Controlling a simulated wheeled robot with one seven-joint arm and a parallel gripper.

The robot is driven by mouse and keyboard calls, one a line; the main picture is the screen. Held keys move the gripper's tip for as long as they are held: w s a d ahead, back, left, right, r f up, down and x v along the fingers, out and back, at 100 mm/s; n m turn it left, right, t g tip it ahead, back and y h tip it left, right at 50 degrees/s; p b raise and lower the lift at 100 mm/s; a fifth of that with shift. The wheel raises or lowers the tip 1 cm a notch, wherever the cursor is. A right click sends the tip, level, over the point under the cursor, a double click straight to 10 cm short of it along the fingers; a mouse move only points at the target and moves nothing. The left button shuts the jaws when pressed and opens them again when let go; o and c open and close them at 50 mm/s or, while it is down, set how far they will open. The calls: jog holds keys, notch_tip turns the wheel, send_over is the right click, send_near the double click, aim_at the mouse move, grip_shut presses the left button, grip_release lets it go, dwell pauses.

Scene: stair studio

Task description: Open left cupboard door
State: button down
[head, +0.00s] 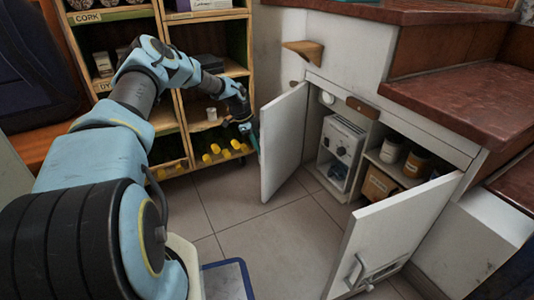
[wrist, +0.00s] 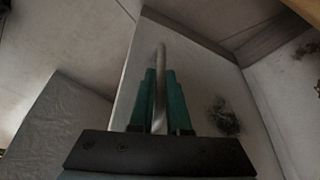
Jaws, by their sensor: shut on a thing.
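The left cupboard door (head: 284,142) is a white panel that stands wide open, swung out from the cupboard under the stairs. My gripper (head: 254,138) is at the outer face of this door, at its left edge in the head view. In the wrist view, the green fingers of my gripper (wrist: 160,80) are shut around a slim metal handle (wrist: 161,50) on a pale panel. The door hides the handle in the head view.
The right cupboard door (head: 388,232) also stands open, with its handle (head: 354,272) facing forward. Inside are a grey device (head: 342,142), jars and a box (head: 379,184). A wooden shelf unit (head: 236,72) stands behind my arm. Tiled floor (head: 263,235) is clear between.

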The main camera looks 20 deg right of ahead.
jog(key=shift+w+a, duration=0.25)
jog(key=shift+w, duration=0.25)
jog(key=shift+w+a, duration=0.25)
jog(key=shift+w, duration=0.2)
jog(key=c, duration=0.9)
grip_release()
jog(key=shift+r, duration=0.1)
jog(key=p+v, duration=0.3)
jog(key=v, duration=0.7)
jog(key=shift+a+r, duration=0.2)
